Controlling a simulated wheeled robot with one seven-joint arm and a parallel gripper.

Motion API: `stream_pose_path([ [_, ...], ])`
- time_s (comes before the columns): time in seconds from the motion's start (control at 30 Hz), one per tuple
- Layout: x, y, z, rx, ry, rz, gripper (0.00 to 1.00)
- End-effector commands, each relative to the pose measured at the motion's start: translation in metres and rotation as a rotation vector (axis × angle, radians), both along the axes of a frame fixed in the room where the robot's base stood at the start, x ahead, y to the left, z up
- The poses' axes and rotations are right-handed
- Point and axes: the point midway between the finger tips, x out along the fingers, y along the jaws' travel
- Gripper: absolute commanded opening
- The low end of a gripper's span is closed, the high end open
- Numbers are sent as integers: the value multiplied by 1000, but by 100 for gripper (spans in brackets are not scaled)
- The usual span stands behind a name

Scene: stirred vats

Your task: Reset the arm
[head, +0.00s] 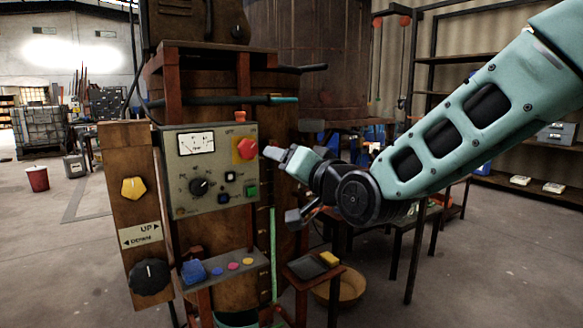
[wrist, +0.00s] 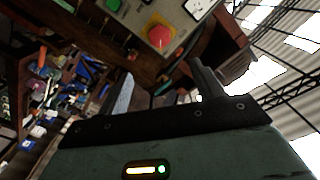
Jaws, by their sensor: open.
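My teal arm reaches in from the upper right in the head view. My gripper (head: 280,185) is beside the control panel (head: 210,165), just right of and below the red stop button (head: 247,149). Its two fingers are spread apart with nothing between them. In the wrist view my gripper (wrist: 165,88) is also open and empty. The red button (wrist: 160,36) lies beyond the fingertips there, apart from them. The panel also bears a dial gauge, a black knob (head: 199,187) and a green button (head: 251,191).
A brown post left of the panel carries a yellow knob (head: 133,188), an UP/DOWN label and a black knob (head: 151,277). A shelf below holds a blue block (head: 193,271) and coloured buttons. A small stand (head: 313,268) and a wooden bowl are near. Floor at right is open.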

Motion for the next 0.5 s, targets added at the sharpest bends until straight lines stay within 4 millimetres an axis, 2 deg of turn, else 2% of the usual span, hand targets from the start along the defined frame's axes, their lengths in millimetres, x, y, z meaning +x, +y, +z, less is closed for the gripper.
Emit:
stream_pose_path([
  [0.37, -1, 1, 0, -7, 4, 2, 67],
  [0.5, -19, 2, -13, -106, 69, 28, 67],
])
